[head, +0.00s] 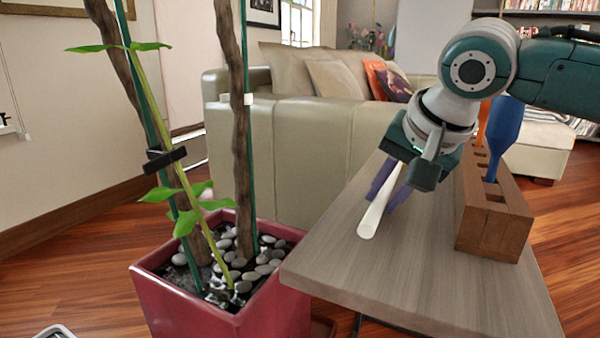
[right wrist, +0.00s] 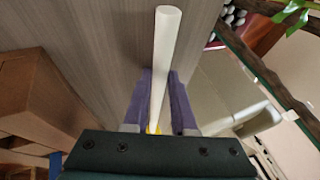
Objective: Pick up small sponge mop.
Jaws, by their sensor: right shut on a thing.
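The small sponge mop shows as a white rod-like handle (head: 371,217) over the left part of the grey wooden table (head: 400,285). Its near end points toward me and down. My right gripper (head: 388,190) has its purple fingers on either side of this handle and is shut on it. In the right wrist view the white handle (right wrist: 167,42) runs out between the purple fingers (right wrist: 160,88), with a bit of yellow at its base. The rest of the mop is hidden by the gripper. I cannot tell whether it touches the table. My left gripper is not in view.
A brown wooden rack (head: 493,222) with square holes stands on the table's right, holding a blue-handled tool (head: 502,130) and an orange one (head: 484,118). A red planter (head: 215,318) with a tall plant stands left of the table. A beige sofa (head: 310,150) is behind.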

